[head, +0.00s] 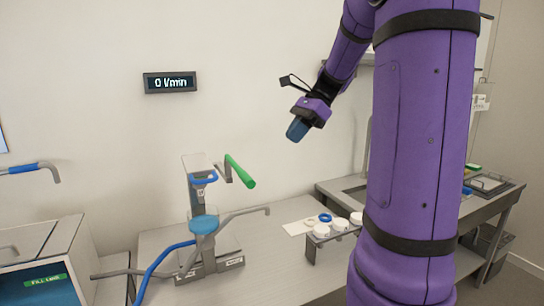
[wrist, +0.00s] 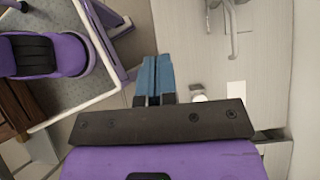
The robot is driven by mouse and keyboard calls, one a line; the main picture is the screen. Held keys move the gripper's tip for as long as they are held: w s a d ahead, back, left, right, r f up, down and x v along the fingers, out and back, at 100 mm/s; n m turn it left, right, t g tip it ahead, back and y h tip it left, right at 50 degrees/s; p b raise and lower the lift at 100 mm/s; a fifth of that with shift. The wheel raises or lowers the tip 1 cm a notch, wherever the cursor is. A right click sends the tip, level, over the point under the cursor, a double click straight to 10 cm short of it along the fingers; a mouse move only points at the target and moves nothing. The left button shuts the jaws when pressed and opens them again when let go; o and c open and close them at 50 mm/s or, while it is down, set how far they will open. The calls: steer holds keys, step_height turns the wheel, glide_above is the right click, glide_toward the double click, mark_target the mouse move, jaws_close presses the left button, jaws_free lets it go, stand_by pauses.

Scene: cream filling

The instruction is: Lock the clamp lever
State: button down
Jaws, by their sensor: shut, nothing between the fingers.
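The clamp lever (head: 240,171) has a bright green handle and slants down to the right from the top of the filling stand (head: 198,200). A blue ring and a round blue piece sit on this stand, below a clear plate. My gripper (head: 297,130) is up in the air, to the right of and above the green handle, well apart from it. Its blue fingers (wrist: 155,75) are together with nothing between them in the wrist view. I cannot make out the green handle in the wrist view.
White cups (head: 340,225) stand in a rack (head: 312,248) right of the stand, near a blue ring (head: 325,217) and a white sheet (head: 294,228). A blue hose (head: 158,268) and grey pipes lie at front left. A wall display (head: 170,82) reads 0 l/min.

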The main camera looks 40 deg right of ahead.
mark_target(238, 169)
steer(key=a+r+x, duration=0.1)
steer(key=a+x, duration=0.1)
steer(key=x, duration=1)
steer(key=shift+w+a, duration=0.15)
steer(key=shift+w, duration=0.25)
steer(key=shift+a+r, duration=0.1)
steer(key=shift+r, duration=0.05)
